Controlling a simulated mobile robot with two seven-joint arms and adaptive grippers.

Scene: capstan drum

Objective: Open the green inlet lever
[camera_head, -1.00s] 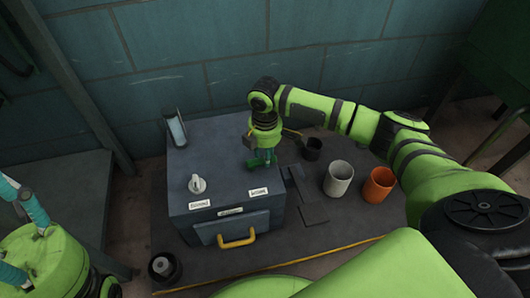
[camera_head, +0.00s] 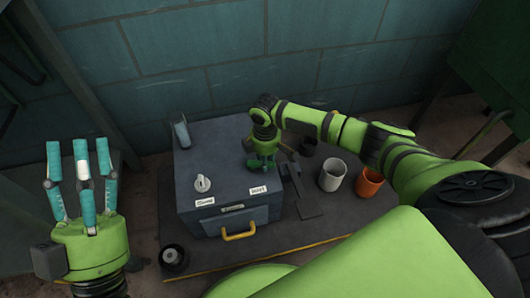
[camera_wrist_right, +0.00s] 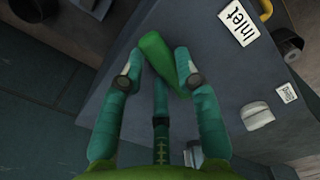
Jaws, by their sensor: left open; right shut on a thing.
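The green inlet lever (camera_wrist_right: 158,55) sits on top of a dark grey box (camera_head: 230,145), near a white label reading "Inlet" (camera_wrist_right: 238,22). My right gripper (camera_wrist_right: 158,68) is over the box with its teal fingers shut on the lever, which lies slanted between the fingertips. In the head view my right gripper (camera_head: 259,161) points down at the box's right side and hides most of the lever. My left gripper (camera_head: 79,160) is open and empty, fingers pointing up, left of the box and clear of it.
The box top also has a white knob (camera_head: 202,184), and its front a yellow handle (camera_head: 239,233). A black round object (camera_head: 173,258) is at front left.

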